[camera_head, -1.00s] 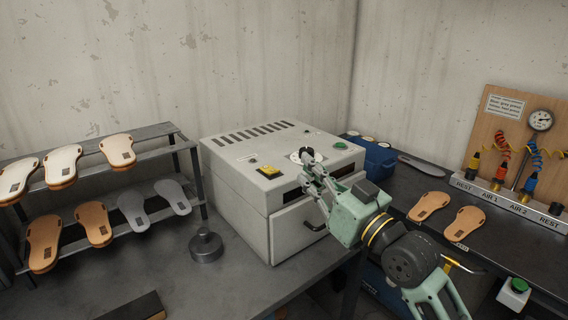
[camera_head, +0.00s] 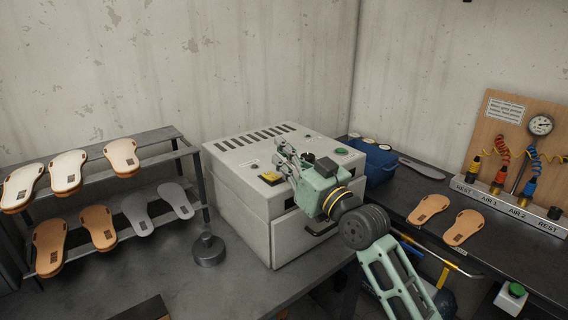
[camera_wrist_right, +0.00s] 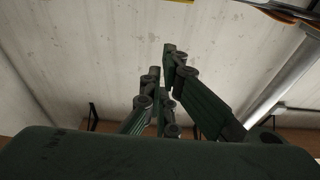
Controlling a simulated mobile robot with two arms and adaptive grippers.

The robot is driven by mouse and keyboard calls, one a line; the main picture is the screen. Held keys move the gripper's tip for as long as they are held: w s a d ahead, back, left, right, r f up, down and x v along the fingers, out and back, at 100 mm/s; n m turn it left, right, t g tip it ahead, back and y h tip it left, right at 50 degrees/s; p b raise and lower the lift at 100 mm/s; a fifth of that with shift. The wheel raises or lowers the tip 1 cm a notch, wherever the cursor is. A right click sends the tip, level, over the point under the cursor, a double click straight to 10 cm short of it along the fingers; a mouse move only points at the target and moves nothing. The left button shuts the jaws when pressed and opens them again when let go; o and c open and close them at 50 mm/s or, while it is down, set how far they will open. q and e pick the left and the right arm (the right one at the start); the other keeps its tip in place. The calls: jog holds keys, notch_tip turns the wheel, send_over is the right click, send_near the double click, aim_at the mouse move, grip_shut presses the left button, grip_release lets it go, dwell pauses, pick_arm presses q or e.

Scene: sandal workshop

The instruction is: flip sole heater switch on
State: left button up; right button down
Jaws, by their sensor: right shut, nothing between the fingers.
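The sole heater (camera_head: 237,190) is a pale grey box with a slotted top, standing on the bench in the middle of the head view. A yellow switch (camera_head: 271,178) sits on its top near the front edge. My right gripper (camera_head: 280,157) is shut and empty, with its fingertips over the heater's top, just behind and right of the switch. I cannot tell whether they touch anything. The wrist view shows its fingers (camera_wrist_right: 160,66) against a pale wall, without the switch. My left gripper is not in view.
A green button (camera_head: 341,151) and a blue bin (camera_head: 378,164) lie right of my gripper. Two tan soles (camera_head: 463,228) lie on the right bench.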

aim_at(271, 176)
jog(key=shift+d+f, duration=0.1)
jog(key=shift+f, duration=1.85)
